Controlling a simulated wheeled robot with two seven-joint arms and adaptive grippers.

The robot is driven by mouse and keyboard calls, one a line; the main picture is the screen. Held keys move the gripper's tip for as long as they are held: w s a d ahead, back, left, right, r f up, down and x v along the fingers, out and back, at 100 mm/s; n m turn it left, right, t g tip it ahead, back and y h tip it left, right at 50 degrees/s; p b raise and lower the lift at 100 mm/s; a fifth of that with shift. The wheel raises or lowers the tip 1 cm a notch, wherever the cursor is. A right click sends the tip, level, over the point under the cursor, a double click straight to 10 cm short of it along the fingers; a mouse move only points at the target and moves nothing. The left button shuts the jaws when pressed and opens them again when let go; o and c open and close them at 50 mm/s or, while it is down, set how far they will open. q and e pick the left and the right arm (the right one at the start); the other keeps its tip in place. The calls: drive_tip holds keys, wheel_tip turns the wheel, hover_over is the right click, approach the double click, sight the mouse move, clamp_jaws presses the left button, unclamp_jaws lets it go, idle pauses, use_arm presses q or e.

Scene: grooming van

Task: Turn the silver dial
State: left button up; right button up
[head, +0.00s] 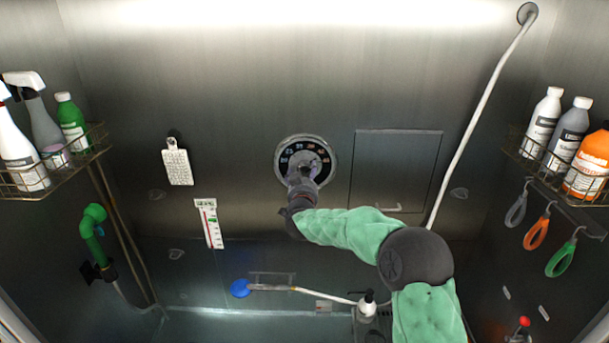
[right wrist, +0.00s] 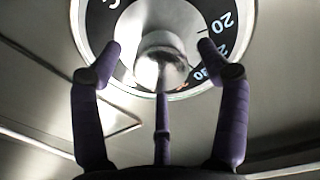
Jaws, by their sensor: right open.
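The silver dial (head: 303,160) is on the back wall, a round knob in a black numbered face with a silver rim. In the right wrist view the shiny silver knob (right wrist: 160,58) sits at the top middle, with the numbers 20 and 50 at its right. My right gripper (head: 300,178) is in front of the dial and hides its lower part in the head view. Contact cannot be told. My left gripper is not in view.
A flat panel (head: 396,170) is right of the dial. A white hose (head: 478,105) runs down the wall. Wire racks of bottles (head: 60,172) (head: 560,178) hang on both sides. A blue shower head (head: 241,288) and white hose lie below. A thermometer card (head: 209,224) is lower left.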

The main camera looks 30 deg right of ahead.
drive_tip(key=c, duration=1.1)
drive_tip(key=shift+c, duration=0.2)
